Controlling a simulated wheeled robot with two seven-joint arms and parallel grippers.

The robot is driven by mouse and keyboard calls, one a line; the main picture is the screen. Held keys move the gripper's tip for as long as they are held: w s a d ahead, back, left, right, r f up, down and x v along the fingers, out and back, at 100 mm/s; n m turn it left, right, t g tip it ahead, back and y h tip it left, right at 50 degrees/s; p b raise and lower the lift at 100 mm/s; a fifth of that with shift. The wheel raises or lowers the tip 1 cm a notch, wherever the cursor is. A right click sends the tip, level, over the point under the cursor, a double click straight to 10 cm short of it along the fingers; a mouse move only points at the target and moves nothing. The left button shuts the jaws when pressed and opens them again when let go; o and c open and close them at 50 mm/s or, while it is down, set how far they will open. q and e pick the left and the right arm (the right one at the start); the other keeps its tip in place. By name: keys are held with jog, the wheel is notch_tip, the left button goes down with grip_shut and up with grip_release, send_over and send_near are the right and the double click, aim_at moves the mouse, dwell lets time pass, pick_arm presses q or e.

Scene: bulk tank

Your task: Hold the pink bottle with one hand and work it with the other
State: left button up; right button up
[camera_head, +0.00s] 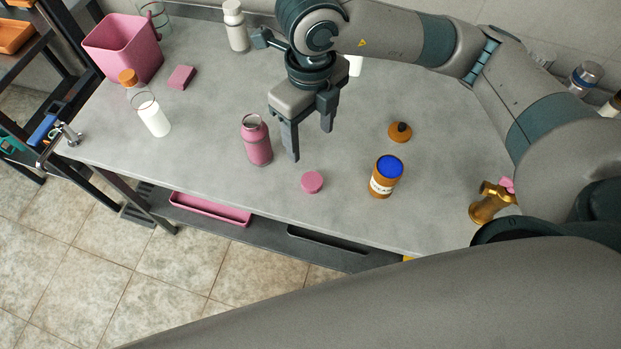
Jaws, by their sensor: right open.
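The pink bottle (256,141) stands upright on the grey bench, left of the middle, with its mouth uncovered. A round pink cap (312,182) lies on the bench to the right of it, apart from it. My right gripper (311,146) reaches in from the upper right and points down. Its two fingers are apart with nothing between them. It is just right of the pink bottle, above and behind the cap. A large grey arm link of mine crosses the bottom of the view. My left gripper is not in view.
An amber jar with blue contents (387,176) stands at right, its brown lid (400,132) behind it. A brass tap (490,203) is at the right edge. At left are a pink bin (122,50), a sponge (181,77) and a white-filled bottle (154,117). A white bottle (236,27) stands behind.

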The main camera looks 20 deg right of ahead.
dwell(0.3)
jog(key=p, duration=0.4)
send_over(312, 181)
notch_tip(312, 181, down, 11)
jog(key=shift+s+a+f, duration=0.1)
jog(key=shift+a, duration=0.05)
jog(key=shift+f, duration=0.5)
jog(key=shift+f+p, duration=0.35)
jog(key=shift+f, duration=0.05)
jog(key=f+p, duration=0.1)
jog(key=f, duration=0.2)
jog(key=shift+d+p, duration=0.2)
jog(key=shift+p, duration=0.15)
jog(key=shift+f, duration=0.7)
